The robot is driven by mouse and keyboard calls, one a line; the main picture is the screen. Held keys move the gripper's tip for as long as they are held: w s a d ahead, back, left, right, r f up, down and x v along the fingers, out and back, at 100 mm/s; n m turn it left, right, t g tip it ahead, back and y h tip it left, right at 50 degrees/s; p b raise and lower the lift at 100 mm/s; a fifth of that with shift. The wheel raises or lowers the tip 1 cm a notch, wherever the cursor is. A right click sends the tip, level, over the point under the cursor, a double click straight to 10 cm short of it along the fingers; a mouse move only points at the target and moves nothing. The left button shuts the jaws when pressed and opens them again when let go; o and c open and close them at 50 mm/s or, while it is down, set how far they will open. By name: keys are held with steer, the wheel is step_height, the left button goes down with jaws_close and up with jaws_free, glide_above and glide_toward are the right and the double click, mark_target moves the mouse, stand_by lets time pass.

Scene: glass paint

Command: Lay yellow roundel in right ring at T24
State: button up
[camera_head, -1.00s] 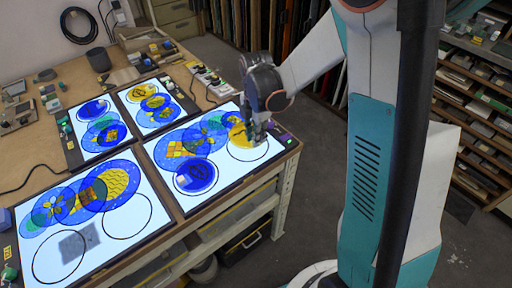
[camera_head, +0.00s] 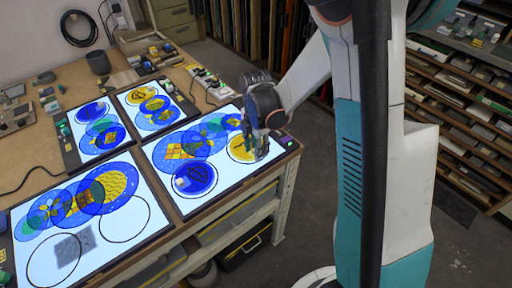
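The yellow roundel (camera_head: 239,150) is on the lit panel (camera_head: 222,178) nearest my arm. It appears inside the black outline of the right ring (camera_head: 233,158), covering most of it. My gripper (camera_head: 261,152) points down over the roundel's right part, with its fingers at or just above the glass. The fingers hide that side of the roundel and ring. I cannot tell whether they grip it or touch it. A dark blue roundel (camera_head: 195,179) sits in the left ring of the same panel.
Overlapping blue and yellow discs (camera_head: 180,146) lie on the same panel. Other lit panels stand at the front left (camera_head: 95,250), back left (camera_head: 88,155) and back (camera_head: 135,98). Small blocks and a dark cup (camera_head: 98,61) stand on the table behind.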

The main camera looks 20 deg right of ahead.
step_height(320, 180, up, 12)
steer(key=r+p, duration=0.1)
steer(key=p, duration=0.3)
steer(key=s+r+m+t, duration=0.3)
steer(key=s+r+m, duration=0.2)
steer(key=s+m, duration=0.4)
steer(key=s+a+r+m+t, duration=0.1)
steer(key=s+r+m+t, duration=0.3)
steer(key=s+m, duration=0.5)
steer(key=shift+s+a+r+m, duration=0.25)
steer(key=shift+r+m, duration=0.85)
steer(key=shift+m, duration=0.7)
steer(key=shift+f, duration=0.1)
